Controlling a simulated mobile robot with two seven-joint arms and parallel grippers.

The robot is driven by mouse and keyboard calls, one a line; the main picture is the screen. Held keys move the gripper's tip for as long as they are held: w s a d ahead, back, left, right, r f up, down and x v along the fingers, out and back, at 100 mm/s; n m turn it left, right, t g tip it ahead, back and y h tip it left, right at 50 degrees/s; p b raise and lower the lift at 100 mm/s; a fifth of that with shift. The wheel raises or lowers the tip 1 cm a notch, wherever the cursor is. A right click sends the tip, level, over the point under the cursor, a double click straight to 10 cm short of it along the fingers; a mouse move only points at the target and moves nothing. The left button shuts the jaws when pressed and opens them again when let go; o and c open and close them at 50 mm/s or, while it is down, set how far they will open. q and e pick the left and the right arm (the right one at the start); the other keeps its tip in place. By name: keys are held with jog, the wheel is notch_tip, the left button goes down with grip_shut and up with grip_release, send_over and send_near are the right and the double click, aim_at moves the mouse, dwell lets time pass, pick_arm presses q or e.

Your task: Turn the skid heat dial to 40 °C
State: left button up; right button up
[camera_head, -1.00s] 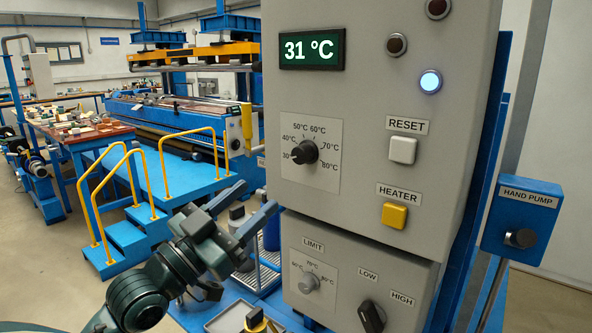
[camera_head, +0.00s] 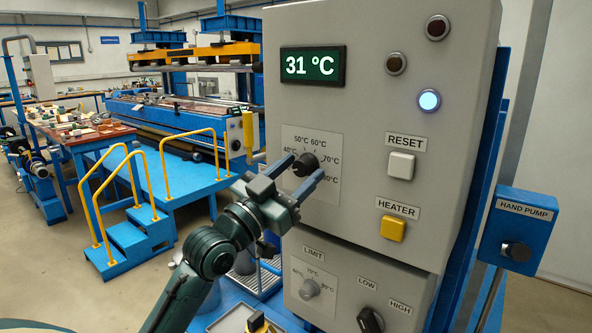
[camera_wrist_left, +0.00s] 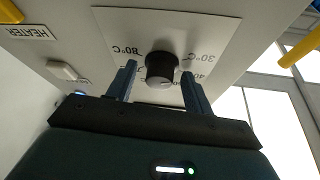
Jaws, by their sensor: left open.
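The black heat dial (camera_head: 305,164) sits on a white scale plate (camera_head: 326,143) marked from about 30 to 80 °C on the grey cabinet. My left gripper (camera_head: 298,174) is open, its two blue fingers pointing at the dial from the lower left. In the left wrist view the dial (camera_wrist_left: 161,68) lies between the two spread fingertips (camera_wrist_left: 160,80), with gaps on both sides. The fingers hide part of the scale, and the dial's pointer is hard to read. The green display (camera_head: 312,66) reads 31 °C. My right gripper is not in view.
Right of the dial are the white RESET button (camera_head: 401,165), the yellow HEATER button (camera_head: 393,228) and a lit white lamp (camera_head: 429,100). A blue hand pump box (camera_head: 520,230) stands at right.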

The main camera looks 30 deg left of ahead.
pick_arm(q)
jog(key=shift+c, duration=0.2)
jog(key=c, duration=0.9)
jog(key=shift+c, duration=0.2)
jog(key=shift+f+m, duration=0.1)
jog(key=shift+m, duration=0.4)
jog(key=m+g+h+b, duration=0.1)
jog(key=m+h, duration=0.1)
jog(key=m, duration=0.2)
jog(key=shift+a+m+b, duration=0.15)
jog(key=shift+m+b, duration=0.15)
jog(key=shift+a+r+m+g+h+p, duration=0.1)
jog(key=shift+m+g+h, duration=0.35)
jog(key=shift+m, duration=0.6)
jog(key=shift+d+r+m+g+h+p, duration=0.1)
jog(key=shift+m+g+h, duration=0.3)
jog(key=shift+m, duration=0.6)
jog(key=shift+a+m+g+h+p, duration=0.1)
jog(key=shift+m+g+h, duration=0.3)
jog(key=shift+m, duration=0.65)
jog(key=o, duration=1)
